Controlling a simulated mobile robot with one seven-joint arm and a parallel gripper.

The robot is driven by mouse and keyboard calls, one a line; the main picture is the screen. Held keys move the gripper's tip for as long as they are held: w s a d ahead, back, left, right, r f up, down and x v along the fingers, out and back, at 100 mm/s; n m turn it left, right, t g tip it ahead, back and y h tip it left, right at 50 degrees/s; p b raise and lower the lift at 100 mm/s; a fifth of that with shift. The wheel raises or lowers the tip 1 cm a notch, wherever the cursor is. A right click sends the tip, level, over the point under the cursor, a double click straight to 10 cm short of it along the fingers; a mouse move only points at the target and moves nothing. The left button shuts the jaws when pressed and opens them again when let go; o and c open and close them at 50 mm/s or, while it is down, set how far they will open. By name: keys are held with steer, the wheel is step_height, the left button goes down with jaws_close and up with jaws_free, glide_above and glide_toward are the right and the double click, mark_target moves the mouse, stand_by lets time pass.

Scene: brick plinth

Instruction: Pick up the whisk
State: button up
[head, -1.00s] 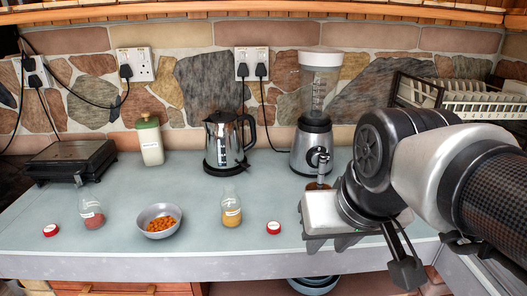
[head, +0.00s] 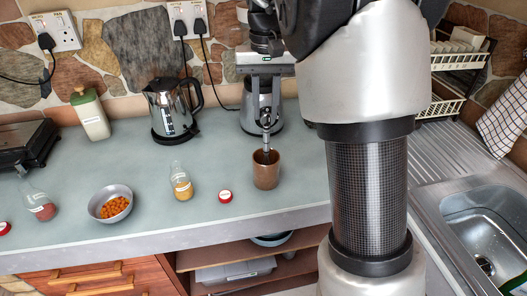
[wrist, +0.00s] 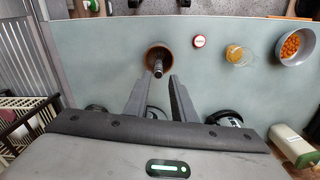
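The whisk (head: 266,132) stands upright in a brown cup (head: 265,173) near the counter's front edge, its grey handle up and its lower end hidden in the cup. In the wrist view the whisk handle (wrist: 158,69) points toward the camera from the cup (wrist: 152,50). My gripper (head: 266,105) points down above the cup, its fingers around the height of the handle's top. In the wrist view my gripper (wrist: 159,76) is open, with the handle's end near the gap between the fingertips. I cannot tell whether they touch.
A blender (head: 247,118) stands behind the cup. A red lid (head: 225,196), a yellow jar (head: 181,184), a bowl of orange pieces (head: 110,203) and a kettle (head: 172,108) are to the left. A sink (head: 480,225) is at the right.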

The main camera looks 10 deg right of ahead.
glide_above(266, 154)
steer(key=f, duration=0.9)
steer(key=shift+w+f+b, duration=0.2)
steer(key=shift+w+b, duration=0.05)
steer(key=shift+b, duration=0.1)
steer(key=shift+w+d+f, duration=0.15)
steer(key=shift+f, duration=2.55)
jaws_close()
